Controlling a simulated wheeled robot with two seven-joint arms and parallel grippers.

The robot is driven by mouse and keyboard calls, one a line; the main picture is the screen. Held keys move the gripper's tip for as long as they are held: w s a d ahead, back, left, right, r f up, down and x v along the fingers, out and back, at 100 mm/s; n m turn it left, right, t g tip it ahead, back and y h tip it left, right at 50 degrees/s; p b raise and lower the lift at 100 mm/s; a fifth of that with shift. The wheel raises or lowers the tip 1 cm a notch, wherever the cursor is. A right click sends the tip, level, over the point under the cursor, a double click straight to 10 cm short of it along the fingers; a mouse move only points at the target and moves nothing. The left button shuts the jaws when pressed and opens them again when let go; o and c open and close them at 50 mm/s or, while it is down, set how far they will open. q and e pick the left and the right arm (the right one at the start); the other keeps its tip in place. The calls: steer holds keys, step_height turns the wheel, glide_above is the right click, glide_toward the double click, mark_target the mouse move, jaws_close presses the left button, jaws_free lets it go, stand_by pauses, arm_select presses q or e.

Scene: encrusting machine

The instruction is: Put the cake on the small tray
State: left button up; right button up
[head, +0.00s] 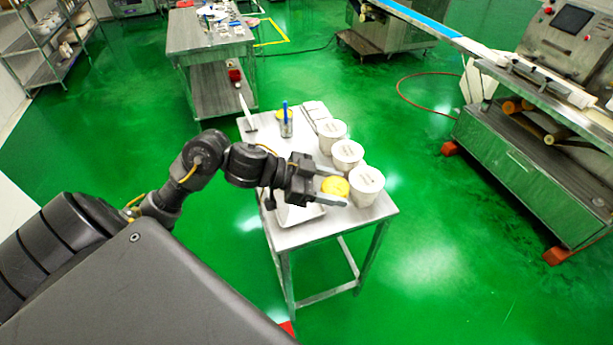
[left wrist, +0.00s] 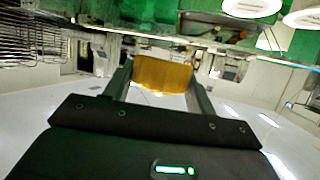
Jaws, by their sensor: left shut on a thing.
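The yellow round cake (head: 335,187) is between the fingers of my left gripper (head: 332,184), which is shut on it above the near part of the small metal table. In the left wrist view the cake (left wrist: 163,75) spans the gap between both fingers. A pale, flat tray-like thing (head: 297,214) lies on the table just below and left of the gripper, partly hidden by my arm; it is likely the small tray. The cake is apart from it, to its upper right in the head view. My right gripper is out of view.
White lidded tubs (head: 366,186) stand in a row along the table's right side, close to the cake. A cup with a blue item (head: 286,122) and another yellow thing (head: 284,113) are at the far end. The table's (head: 375,213) near right corner is bare.

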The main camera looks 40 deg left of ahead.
arm_select(q)
steer(key=w+a+f+n+t+y+b, duration=0.1)
steer(key=w+f+n+t+y+b, duration=0.4)
steer(key=w+f+b, duration=0.45)
steer(key=n+y+b, duration=0.1)
steer(key=n+b, duration=0.1)
steer(key=b, duration=0.4)
glide_above(299, 209)
step_height(299, 209, down, 11)
steer(key=shift+r, duration=0.2)
steer(key=shift+a+f, duration=0.1)
steer(key=shift+a, duration=0.1)
steer(key=f, duration=0.3)
steer(key=shift+a+f, duration=0.3)
steer(key=shift+a, duration=0.1)
steer(key=shift+f, duration=0.2)
steer(key=shift+f, duration=0.1)
steer(key=o, duration=1)
